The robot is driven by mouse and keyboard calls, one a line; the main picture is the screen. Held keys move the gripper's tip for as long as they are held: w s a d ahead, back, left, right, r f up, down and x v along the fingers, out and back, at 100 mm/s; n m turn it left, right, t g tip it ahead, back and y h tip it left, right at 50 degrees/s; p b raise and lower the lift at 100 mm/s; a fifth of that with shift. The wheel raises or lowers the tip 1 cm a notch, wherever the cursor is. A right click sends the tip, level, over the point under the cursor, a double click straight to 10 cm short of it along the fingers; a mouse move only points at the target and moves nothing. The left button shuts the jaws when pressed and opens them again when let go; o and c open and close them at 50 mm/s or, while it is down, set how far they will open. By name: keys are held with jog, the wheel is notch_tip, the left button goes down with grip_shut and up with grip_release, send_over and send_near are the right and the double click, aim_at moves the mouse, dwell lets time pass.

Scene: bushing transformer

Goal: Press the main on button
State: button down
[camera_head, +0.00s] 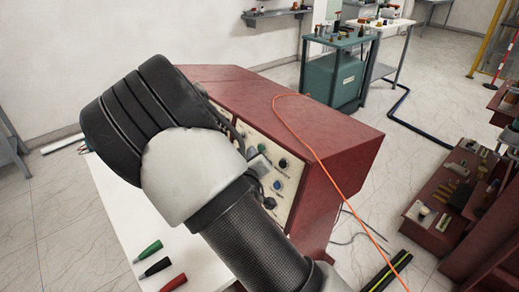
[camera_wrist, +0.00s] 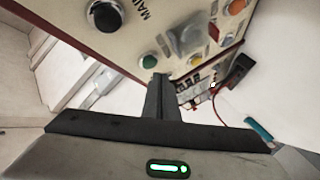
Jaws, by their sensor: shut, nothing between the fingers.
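The control panel is a cream face on a dark red cabinet (camera_head: 330,115); it also fills the top of the wrist view (camera_wrist: 165,40). A green button (camera_wrist: 149,61) sits below the partly visible "MAIN" lettering (camera_wrist: 145,8); I cannot read a label for "on". My gripper (camera_wrist: 160,78) is shut and empty, its fingertips just below and right of this button in the picture. I cannot tell whether they touch the panel. A large black knob (camera_wrist: 104,18) is at the panel's upper left. In the head view my arm covers much of the panel and the fingertips are not clear.
Orange buttons (camera_wrist: 236,6) and other controls are close by on the panel. An orange cable (camera_head: 315,150) hangs over the cabinet. Green, black and red probes (camera_head: 153,265) lie on the white tabletop (camera_head: 120,210). A teal workbench (camera_head: 337,75) stands behind.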

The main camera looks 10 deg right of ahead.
jog(key=shift+d, duration=0.1)
dwell(0.7)
jog(key=shift+w+d+f, duration=0.1)
jog(key=shift+w+d, duration=0.1)
jog(key=shift+w+d+f+b, duration=0.1)
jog(key=shift+w+d+b, duration=0.15)
jog(key=shift+d+b, duration=0.2)
dwell(1.0)
jog(key=shift+a, duration=0.1)
jog(key=shift+s+a+r, duration=0.2)
jog(key=shift+s+a, duration=0.3)
jog(key=shift+a, duration=0.15)
jog(key=s+a, duration=0.1)
jog(key=a+p, duration=0.1)
jog(key=s+a+r+p, duration=0.1)
jog(key=a, duration=0.1)
jog(key=shift+s, duration=0.35)
jog(key=shift+r, duration=0.1)
dwell(1.0)
